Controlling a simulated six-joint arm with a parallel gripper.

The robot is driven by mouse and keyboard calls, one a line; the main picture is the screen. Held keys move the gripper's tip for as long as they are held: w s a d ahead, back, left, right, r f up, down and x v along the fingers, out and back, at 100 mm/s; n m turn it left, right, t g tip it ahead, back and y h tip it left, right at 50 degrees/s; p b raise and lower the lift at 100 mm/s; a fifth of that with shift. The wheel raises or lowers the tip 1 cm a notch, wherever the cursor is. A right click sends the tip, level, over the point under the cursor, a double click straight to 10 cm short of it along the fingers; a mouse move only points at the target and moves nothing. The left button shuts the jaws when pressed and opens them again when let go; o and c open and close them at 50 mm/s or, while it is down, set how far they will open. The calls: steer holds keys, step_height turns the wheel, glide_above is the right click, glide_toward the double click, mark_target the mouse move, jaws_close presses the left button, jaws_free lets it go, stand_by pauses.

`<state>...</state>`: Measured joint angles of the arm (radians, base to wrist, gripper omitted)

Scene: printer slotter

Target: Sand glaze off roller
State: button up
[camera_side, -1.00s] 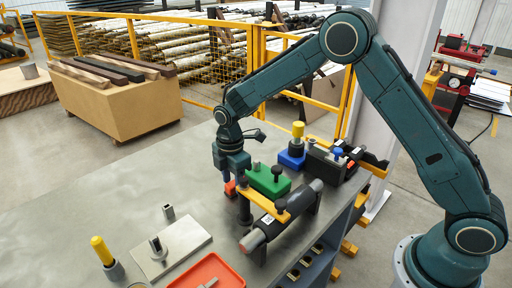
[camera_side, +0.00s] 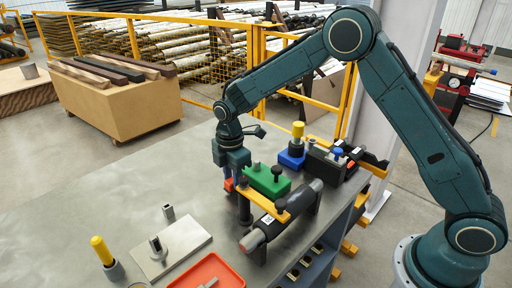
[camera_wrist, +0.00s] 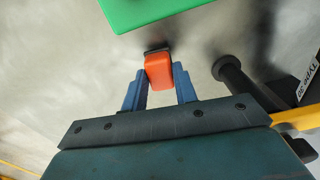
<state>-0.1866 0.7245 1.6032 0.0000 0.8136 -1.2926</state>
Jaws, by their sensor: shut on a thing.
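The roller (camera_side: 272,227), a dark grey cylinder with a pinkish near end, lies at the table's right edge in the side view. A yellow bar (camera_side: 292,205) with a black knob crosses over it. My gripper (camera_wrist: 160,76) has its blue fingers on either side of a small orange block (camera_wrist: 159,70) with a dark far edge and is shut on it. In the side view the orange block (camera_side: 229,184) shows low by the fingers, left of the roller and apart from it. The block's underside is hidden.
A green block (camera_side: 267,181) stands just right of my gripper. A black post (camera_wrist: 230,72) stands close to the orange block. A blue block with a yellow knob (camera_side: 297,146), a metal plate (camera_side: 188,238) and a red tray (camera_side: 232,272) are also on the table.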

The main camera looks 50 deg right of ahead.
steer(key=shift+r, duration=2.85)
steer(key=shift+r, duration=0.1)
step_height(320, 180, up, 16)
steer(key=s, duration=1.9)
steer(key=shift+a+f, duration=0.15)
steer(key=shift+f, duration=1.25)
steer(key=shift+a+f, duration=0.1)
steer(key=shift+f, duration=1.25)
steer(key=shift+f, duration=0.1)
